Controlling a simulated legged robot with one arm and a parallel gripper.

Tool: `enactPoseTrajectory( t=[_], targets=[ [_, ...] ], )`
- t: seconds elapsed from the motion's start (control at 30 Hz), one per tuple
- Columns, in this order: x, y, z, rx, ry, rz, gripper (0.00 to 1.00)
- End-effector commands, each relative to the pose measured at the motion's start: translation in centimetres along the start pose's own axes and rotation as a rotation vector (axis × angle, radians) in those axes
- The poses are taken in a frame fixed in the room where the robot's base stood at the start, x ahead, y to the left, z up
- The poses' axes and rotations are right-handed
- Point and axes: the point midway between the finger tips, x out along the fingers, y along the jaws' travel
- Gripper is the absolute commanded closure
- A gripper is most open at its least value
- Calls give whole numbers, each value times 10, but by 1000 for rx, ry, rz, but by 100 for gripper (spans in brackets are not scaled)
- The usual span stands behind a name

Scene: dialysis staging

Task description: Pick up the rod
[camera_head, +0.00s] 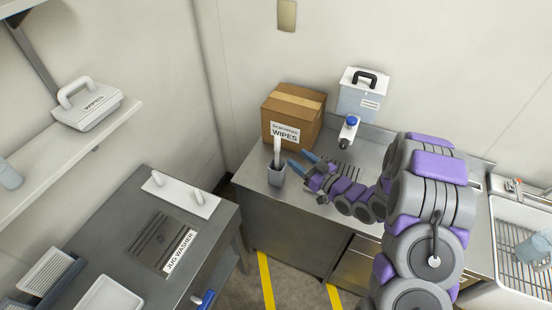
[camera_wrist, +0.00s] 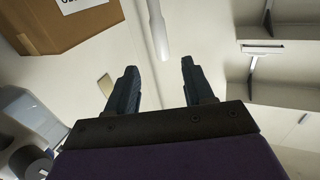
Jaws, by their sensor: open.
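The white rod (camera_head: 277,151) stands upright in a small grey cup (camera_head: 276,175) on the steel counter; its lower part is hidden in the cup. My gripper (camera_head: 299,159) is open, its two blue fingers pointing at the rod from the right. In the wrist view the rod (camera_wrist: 157,32) appears ahead of the gap between my open fingers (camera_wrist: 158,67), with nothing visible held. The exact distance from fingertips to rod cannot be told.
A cardboard wipes box (camera_head: 293,112) stands close behind the cup. A white container with a black handle (camera_head: 360,94) and a blue-capped bottle (camera_head: 349,131) are further right. A sink (camera_head: 507,220) lies at the far right. A lower grey bench (camera_head: 120,225) is at left.

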Motion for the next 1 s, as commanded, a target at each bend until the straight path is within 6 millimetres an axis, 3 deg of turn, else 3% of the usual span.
enactPoseTrajectory(
  t=[0.3, 0.63, 1.0],
  targets=[
    [50, -3, 1, -4, -1, -1, 48],
    [68, -2, 2, -3, -4, 0, 48],
    [109, -4, 4, -2, -5, 0, 48]
  ],
)
